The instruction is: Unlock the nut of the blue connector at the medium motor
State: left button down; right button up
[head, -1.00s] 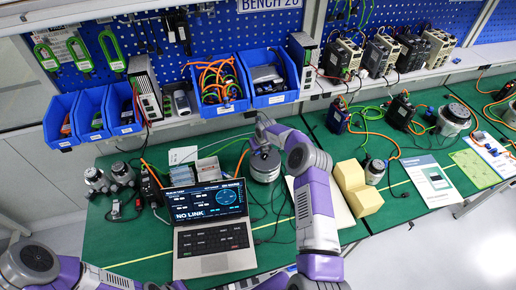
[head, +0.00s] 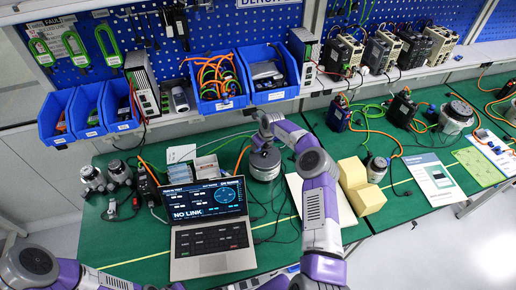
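A round grey motor (head: 265,166) stands on the green bench mat right of the laptop; it looks like the medium motor, though I cannot be sure. My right arm reaches in from the bottom, and its gripper (head: 262,143) is at the top of this motor. The fingertips are small and partly hidden, so I cannot tell whether they are apart or closed on anything. The blue connector and its nut cannot be made out there. My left arm shows at the bottom left; its gripper is out of the frame.
An open laptop (head: 210,222) reading "NO LINK" stands left of the motor. Two small motors (head: 93,178) are at the far left. Yellow foam blocks (head: 360,185) and another motor (head: 376,169) are to the right. Blue bins (head: 218,98) hang behind. Loose cables lie around the motor.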

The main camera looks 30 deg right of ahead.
jog(key=shift+n, duration=0.4)
jog(key=o, duration=0.8)
